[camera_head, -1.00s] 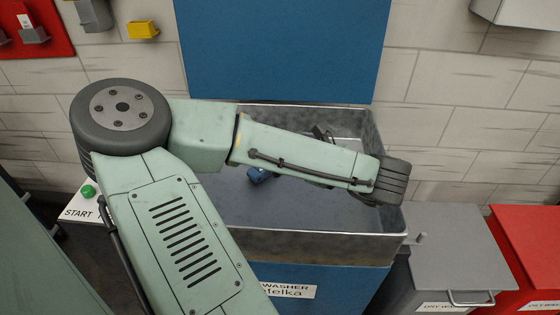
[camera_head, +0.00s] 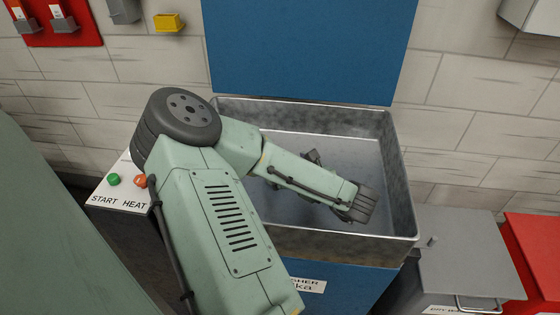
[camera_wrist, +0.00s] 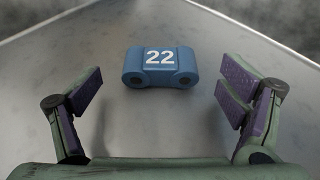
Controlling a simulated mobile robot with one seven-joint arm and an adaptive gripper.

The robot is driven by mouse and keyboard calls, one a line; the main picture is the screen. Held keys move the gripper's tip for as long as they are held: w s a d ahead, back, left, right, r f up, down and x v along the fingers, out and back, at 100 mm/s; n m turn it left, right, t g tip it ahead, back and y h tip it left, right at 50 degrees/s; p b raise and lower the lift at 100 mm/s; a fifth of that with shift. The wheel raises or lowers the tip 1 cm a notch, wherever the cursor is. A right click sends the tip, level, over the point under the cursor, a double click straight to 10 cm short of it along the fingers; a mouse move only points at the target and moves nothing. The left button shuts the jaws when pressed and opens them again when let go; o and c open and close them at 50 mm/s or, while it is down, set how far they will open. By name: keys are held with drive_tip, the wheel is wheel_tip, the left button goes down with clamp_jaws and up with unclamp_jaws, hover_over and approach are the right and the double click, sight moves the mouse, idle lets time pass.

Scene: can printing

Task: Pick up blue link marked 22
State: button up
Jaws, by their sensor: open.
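The blue link marked 22 (camera_wrist: 160,68) lies on the grey metal floor of the washer basin, in the upper middle of the wrist view. Its white number faces up and reads upright. My gripper (camera_wrist: 160,98) is open, with one purple-padded finger at each side of the view. The link is centred between the fingers' lines but lies beyond their tips, with nothing held. In the head view my arm reaches down into the basin, and the link is hidden there behind the arm.
The basin (camera_head: 398,190) has raised metal walls around the link and a raised blue lid (camera_head: 305,45) behind. A panel with a green START button (camera_head: 113,180) and an orange HEAT button (camera_head: 140,181) is at the left. A grey bin (camera_head: 465,255) and a red bin (camera_head: 535,250) stand at the right.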

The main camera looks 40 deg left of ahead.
drive_tip(key=shift+w+a+f, duration=0.1)
drive_tip(key=shift+a+f, duration=0.1)
drive_tip(key=shift+a, duration=0.25)
drive_tip(key=c, duration=1.4)
